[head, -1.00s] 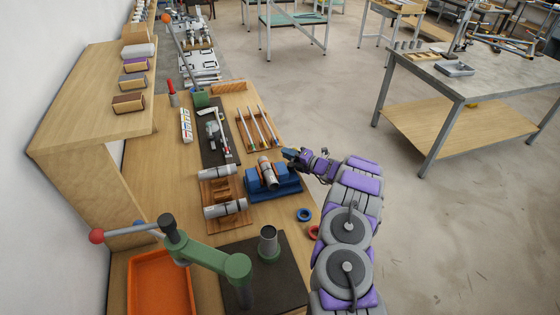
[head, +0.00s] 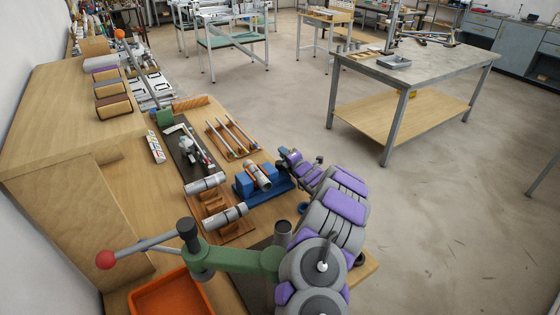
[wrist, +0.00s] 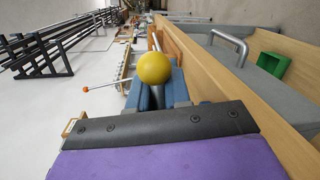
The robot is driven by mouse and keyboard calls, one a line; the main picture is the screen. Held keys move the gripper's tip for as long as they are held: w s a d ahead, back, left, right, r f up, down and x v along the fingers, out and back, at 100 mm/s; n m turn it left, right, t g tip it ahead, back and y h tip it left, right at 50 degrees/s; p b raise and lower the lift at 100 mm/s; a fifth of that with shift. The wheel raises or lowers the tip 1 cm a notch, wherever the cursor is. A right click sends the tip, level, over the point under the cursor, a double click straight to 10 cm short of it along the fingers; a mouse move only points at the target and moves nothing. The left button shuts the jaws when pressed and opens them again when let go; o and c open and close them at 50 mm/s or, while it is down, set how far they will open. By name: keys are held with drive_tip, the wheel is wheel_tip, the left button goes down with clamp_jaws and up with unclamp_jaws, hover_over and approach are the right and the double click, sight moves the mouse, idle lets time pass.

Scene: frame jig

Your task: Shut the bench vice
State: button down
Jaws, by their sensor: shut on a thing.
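The blue bench vice (head: 278,189) sits near the bench's right edge in the head view. A grey cylinder with an orange-brown band (head: 258,175) lies between its jaws; I cannot tell whether the jaws press it. My gripper (head: 287,157) is at the vice's right end and is shut on what seems to be the vice handle, mostly hidden by the fingers. In the wrist view a yellow ball (wrist: 155,68), likely the handle's end knob, shows just beyond the dark gripper edge (wrist: 160,125), with blue vice parts (wrist: 175,85) behind it.
A green lever press (head: 235,260) with a red-knobbed bar and an orange tray (head: 170,297) stand in front. A wooden rack with grey cylinders (head: 216,207) is left of the vice, a rod board (head: 232,138) behind.

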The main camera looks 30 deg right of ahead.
drive_tip(key=shift+s+d+m+h+b, duration=0.35)
drive_tip(key=shift+d+m+h+b, duration=0.2)
drive_tip(key=shift+d+m+h, duration=0.2)
drive_tip(key=shift+a, duration=0.1)
drive_tip(key=c, duration=1.2)
unclamp_jaws()
drive_tip(key=shift+s, duration=0.15)
drive_tip(key=shift+c, duration=0.2)
drive_tip(key=shift+o, duration=1)
drive_tip(key=shift+d+f, duration=0.1)
drive_tip(key=shift+d, duration=0.15)
drive_tip(key=shift+a, duration=0.3)
drive_tip(key=shift+s+a, duration=0.1)
drive_tip(key=shift+s, duration=0.05)
drive_tip(key=s+p, duration=0.1)
drive_tip(key=s, duration=0.4)
drive_tip(key=s+r+p, duration=0.1)
drive_tip(key=s+p, duration=0.1)
drive_tip(key=s, duration=0.3)
drive_tip(key=s+r+p, duration=0.1)
drive_tip(key=s+p, duration=0.1)
drive_tip(key=s, duration=0.3)
drive_tip(key=shift+s, duration=0.8)
